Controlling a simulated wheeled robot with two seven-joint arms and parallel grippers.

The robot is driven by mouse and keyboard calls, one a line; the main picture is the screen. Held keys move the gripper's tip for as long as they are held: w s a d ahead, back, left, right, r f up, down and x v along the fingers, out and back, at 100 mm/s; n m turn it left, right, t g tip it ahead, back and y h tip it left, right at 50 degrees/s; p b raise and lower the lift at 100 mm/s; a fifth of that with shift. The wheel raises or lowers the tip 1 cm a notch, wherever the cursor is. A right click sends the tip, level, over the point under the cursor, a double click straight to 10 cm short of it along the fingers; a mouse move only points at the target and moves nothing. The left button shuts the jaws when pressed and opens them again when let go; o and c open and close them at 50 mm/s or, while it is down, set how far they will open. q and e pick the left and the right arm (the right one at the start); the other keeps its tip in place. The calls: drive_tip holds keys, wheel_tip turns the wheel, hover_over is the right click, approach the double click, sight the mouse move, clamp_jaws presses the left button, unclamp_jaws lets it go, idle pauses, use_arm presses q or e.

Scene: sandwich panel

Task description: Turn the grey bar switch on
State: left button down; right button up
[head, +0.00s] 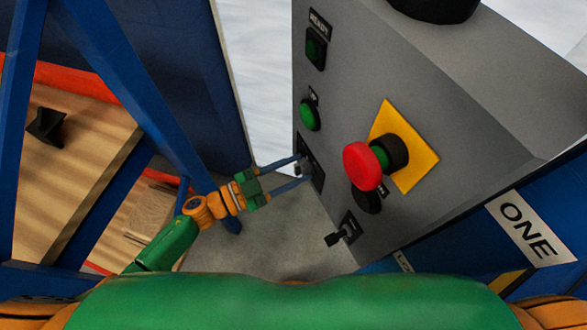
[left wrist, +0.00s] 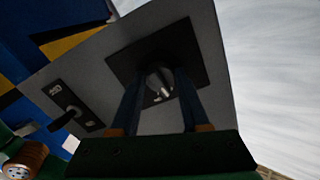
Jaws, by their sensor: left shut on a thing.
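The grey bar switch (left wrist: 160,82) shows in the left wrist view on a black square plate (left wrist: 196,50) on the panel's face. In the head view the grey bar switch (head: 304,166) is small and partly hidden by the fingers. My left gripper (head: 305,169) reaches in from the left, with one finger on each side of the bar. The left wrist view shows the two blue fingers (left wrist: 160,76) on either side of the bar, shut on it. The exact angle of the bar is hard to read. My right gripper is not in view.
The grey panel (head: 450,95) also carries a red mushroom button (head: 362,166) on a yellow plate (head: 425,165), green buttons (head: 310,115) above the bar switch, and a black lever switch (head: 340,235) below it. Blue rack posts (head: 150,90) stand left of my left arm.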

use_arm(q)
drive_tip(key=shift+m+b, duration=0.85)
drive_tip(key=shift+m, duration=3.25)
drive_tip(key=shift+c, duration=1.9)
unclamp_jaws()
drive_tip(key=shift+w, duration=0.1)
drive_tip(key=b+v, duration=0.2)
drive_tip(key=v, duration=0.5)
